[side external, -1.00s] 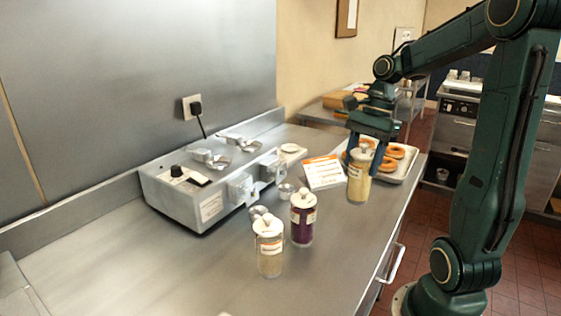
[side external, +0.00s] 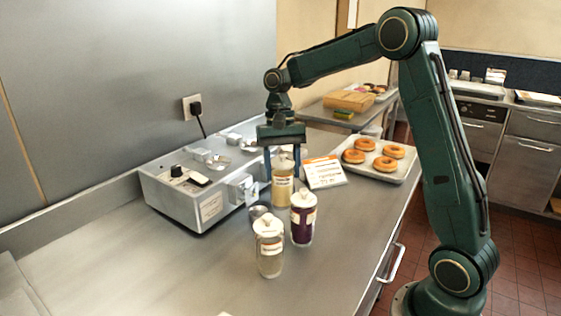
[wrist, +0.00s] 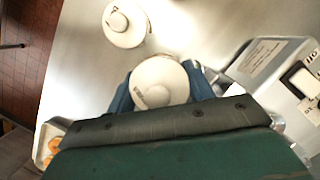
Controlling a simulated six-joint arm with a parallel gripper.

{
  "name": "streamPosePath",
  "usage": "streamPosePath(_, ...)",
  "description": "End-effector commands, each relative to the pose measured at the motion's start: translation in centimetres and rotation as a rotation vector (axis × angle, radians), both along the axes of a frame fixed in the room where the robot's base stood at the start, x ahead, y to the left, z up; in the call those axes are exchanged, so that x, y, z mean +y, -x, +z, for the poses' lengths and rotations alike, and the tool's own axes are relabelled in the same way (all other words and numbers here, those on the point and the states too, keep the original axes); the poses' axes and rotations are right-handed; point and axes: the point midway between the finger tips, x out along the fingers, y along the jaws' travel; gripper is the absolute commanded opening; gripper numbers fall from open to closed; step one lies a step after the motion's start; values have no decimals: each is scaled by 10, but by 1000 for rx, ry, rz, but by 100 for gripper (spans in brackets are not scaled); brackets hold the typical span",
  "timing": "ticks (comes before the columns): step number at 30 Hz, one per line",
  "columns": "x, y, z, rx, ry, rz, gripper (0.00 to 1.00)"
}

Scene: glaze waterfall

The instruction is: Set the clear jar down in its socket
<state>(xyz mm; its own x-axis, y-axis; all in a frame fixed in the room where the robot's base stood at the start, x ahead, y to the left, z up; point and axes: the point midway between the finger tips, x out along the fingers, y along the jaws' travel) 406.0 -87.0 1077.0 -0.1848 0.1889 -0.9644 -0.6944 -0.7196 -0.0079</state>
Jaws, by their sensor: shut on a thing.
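The clear jar (side external: 282,194), with pale golden contents, a label and a white lid, is upright between the fingers of my gripper (side external: 283,168). The gripper is shut on it near its top. In the wrist view the jar's round white lid (wrist: 160,83) shows between the blue fingers. The jar is close in front of the steel warmer (side external: 205,185), behind the purple jar. It hides the spot where a small metal cup stood, so I cannot tell whether its base touches anything. Another metal cup (side external: 259,211) shows to its left.
A purple jar (side external: 302,222) and a pale tan jar (side external: 269,252) stand nearby on the steel counter (side external: 170,275). A tray (side external: 405,174) of doughnuts is farther right. The front left counter is clear.

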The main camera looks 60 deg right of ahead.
Motion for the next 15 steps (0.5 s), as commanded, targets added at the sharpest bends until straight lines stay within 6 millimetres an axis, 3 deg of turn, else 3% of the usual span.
streamPosePath(6, 39, -32, -15, 4, -7, 232, 0)
streamPosePath(15, 80, -57, -31, 16, -15, 441, 0)
